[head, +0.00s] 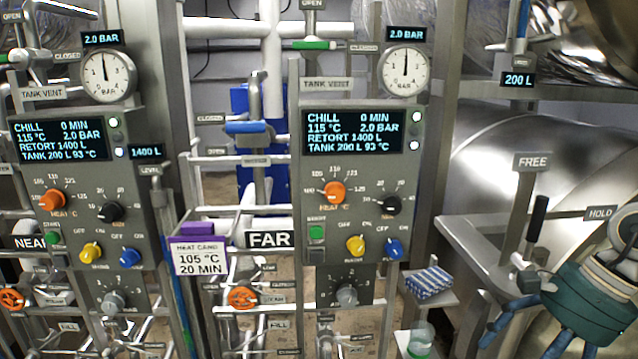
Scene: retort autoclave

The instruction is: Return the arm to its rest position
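My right gripper (525,340) is at the lower right, with its teal and grey wrist above it. Its blue fingers point down and are spread apart, with nothing visible between them. The lowest finger parts are close to the picture's bottom edge. It hangs in front of the large metal vessel, to the right of the black-handled lever (536,218). My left gripper is not in view.
The FAR panel (360,180) and the left panel (75,190) carry knobs and gauges. A heat card (200,258) hangs between them. A blue-striped packet (430,283) lies on a small shelf, with a clear greenish container (420,340) below. FREE (532,162) and HOLD (600,213) signs are near the gripper.

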